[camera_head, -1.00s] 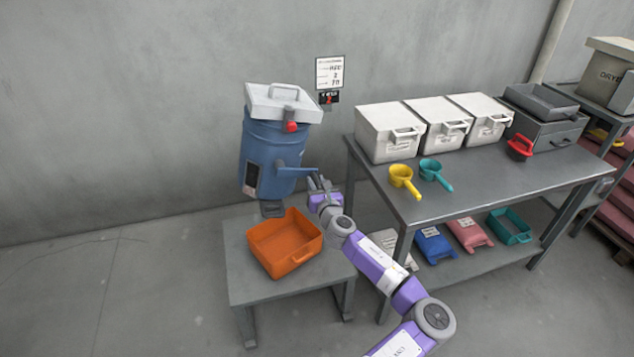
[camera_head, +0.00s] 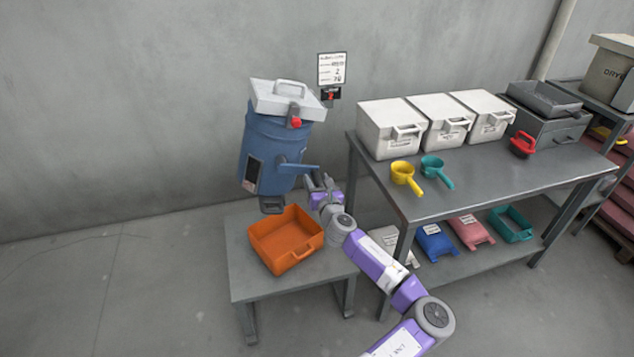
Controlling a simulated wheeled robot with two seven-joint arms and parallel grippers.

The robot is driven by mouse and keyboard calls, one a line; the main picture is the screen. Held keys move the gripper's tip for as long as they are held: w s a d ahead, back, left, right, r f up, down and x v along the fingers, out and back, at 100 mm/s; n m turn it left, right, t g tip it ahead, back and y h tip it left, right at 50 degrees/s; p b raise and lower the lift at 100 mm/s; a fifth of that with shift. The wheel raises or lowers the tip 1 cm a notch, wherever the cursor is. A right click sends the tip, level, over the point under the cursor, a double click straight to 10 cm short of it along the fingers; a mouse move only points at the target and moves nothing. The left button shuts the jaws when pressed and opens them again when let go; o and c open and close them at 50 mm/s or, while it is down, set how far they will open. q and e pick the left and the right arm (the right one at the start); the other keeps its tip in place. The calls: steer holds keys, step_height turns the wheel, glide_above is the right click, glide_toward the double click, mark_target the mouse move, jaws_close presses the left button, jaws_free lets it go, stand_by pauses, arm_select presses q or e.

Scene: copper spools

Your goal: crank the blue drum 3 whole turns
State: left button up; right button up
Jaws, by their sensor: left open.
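The blue drum (camera_head: 271,150) stands tilted against the wall behind the low table, with a white lid (camera_head: 287,99) and a red latch (camera_head: 295,122) on its front. A blue crank arm (camera_head: 299,168) sticks out to the right from its front. My left gripper (camera_head: 318,182) is open at the outer end of the crank, just below and right of it. The crank's grip is small and partly hidden by the gripper, so I cannot tell whether they touch. My right gripper is not in view.
An orange tray (camera_head: 287,252) sits on the low table (camera_head: 243,284) under the drum. A workbench (camera_head: 460,188) at the right holds white bins (camera_head: 391,122), a yellow scoop (camera_head: 403,173) and a teal scoop (camera_head: 433,166). The floor at left is clear.

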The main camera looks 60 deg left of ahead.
arm_select(q)
steer(key=s+d+p, duration=0.1)
steer(key=d, duration=0.6)
steer(key=shift+d+p, duration=0.25)
steer(key=shift+p, duration=0.05)
steer(key=shift+s, duration=0.1)
